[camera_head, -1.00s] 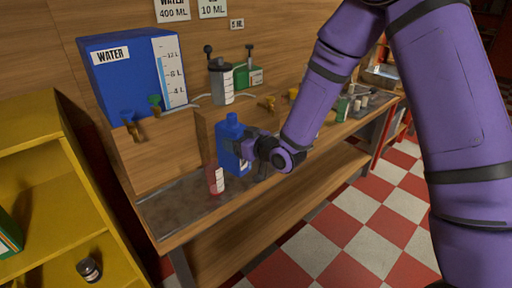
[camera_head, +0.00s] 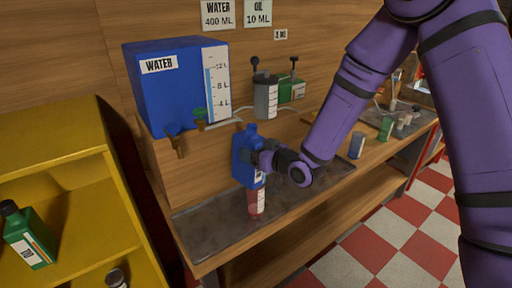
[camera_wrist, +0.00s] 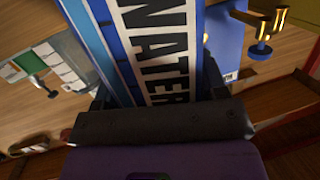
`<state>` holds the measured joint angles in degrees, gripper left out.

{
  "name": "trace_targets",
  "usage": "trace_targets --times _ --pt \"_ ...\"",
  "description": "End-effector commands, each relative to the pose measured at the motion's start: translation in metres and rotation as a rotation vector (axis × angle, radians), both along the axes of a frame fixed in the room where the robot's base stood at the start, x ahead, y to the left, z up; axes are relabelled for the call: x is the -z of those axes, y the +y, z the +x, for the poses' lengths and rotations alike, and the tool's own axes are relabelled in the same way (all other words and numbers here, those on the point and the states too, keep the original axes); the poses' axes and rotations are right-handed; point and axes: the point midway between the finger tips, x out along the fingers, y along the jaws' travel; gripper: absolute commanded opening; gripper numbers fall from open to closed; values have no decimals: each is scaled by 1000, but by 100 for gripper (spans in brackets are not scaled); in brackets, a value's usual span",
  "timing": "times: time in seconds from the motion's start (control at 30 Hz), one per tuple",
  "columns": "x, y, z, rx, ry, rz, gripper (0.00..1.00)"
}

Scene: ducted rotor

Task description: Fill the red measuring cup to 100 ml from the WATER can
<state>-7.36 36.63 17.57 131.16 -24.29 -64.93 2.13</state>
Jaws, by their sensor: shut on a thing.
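My gripper (camera_head: 262,160) is shut on the blue WATER can (camera_head: 243,165). The can looks roughly upright with its blue cap at the top. Its white WATER label (camera_wrist: 160,50) fills the middle of the wrist view, between the fingers. The red measuring cup (camera_head: 256,203) stands on the dark metal tray, in front of and below the can in the picture. The can's lower part overlaps the cup's top in the picture, and I cannot tell whether they touch. The cup's water level is too small to read.
A large blue WATER tank (camera_head: 160,95) with a tap (camera_head: 175,138) sits on a ledge behind. The dark tray (camera_head: 200,225) has bare room on both sides of the cup. A grey container (camera_head: 265,97) stands on the ledge. A yellow shelf (camera_head: 60,170) is at the left.

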Motion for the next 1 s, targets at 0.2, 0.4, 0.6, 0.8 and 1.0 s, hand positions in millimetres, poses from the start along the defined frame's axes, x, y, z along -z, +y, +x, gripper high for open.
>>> trace_targets --times 0.2,0.4,0.6,0.8,1.0 --pt "11 3 -3 0 46 48 15" --pt "21 7 -6 -1 89 92 15" --pt "31 10 -9 -1 132 133 15" --pt "41 12 -12 -1 172 176 15" --pt "51 15 -14 0 214 216 15"
